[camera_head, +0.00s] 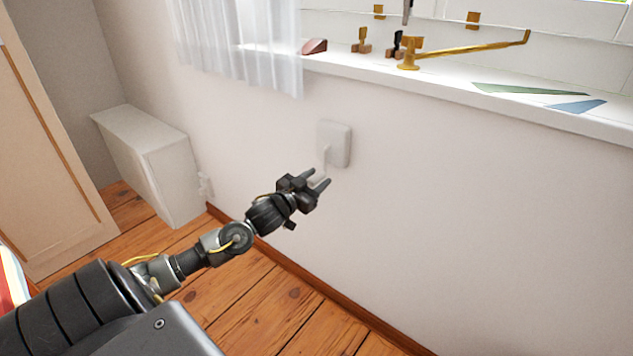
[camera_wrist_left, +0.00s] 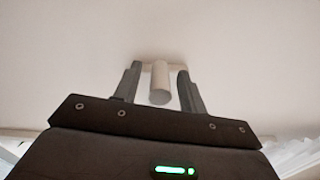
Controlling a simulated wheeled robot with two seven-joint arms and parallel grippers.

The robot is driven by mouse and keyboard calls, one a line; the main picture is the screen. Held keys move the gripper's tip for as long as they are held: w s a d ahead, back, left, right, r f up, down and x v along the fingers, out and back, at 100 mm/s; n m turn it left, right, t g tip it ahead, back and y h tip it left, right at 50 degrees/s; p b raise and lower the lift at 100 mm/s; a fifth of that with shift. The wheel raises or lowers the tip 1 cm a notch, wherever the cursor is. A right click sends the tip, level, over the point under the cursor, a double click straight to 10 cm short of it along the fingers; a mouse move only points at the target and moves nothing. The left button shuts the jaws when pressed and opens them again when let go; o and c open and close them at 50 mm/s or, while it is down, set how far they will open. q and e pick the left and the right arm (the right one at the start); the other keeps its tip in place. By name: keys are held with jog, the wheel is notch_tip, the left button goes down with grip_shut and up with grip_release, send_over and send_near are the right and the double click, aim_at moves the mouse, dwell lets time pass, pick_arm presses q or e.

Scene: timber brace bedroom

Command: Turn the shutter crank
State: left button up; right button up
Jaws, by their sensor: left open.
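The shutter crank is a white square plate (camera_head: 336,143) on the wall below the window sill, with a pale arm and a rounded handle hanging down from it. My left gripper (camera_head: 320,177) is at the lower end of the crank, its fingers pointing towards the wall. In the left wrist view the crank handle (camera_wrist_left: 160,84) stands between the two open fingers, with a gap on each side. Neither finger appears to touch it. My right gripper is out of view.
The window sill (camera_head: 560,125) above holds brass window fittings (camera_head: 409,55), a dark red object (camera_head: 314,46) and flat green and blue pieces. A sheer curtain (camera_head: 240,50) hangs upper left. A white cabinet (camera_head: 160,165) stands left. The wall right of the crank is clear.

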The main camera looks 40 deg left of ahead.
pick_arm(q)
jog(key=shift+w, duration=0.1)
jog(key=shift+c, duration=0.2)
grip_shut()
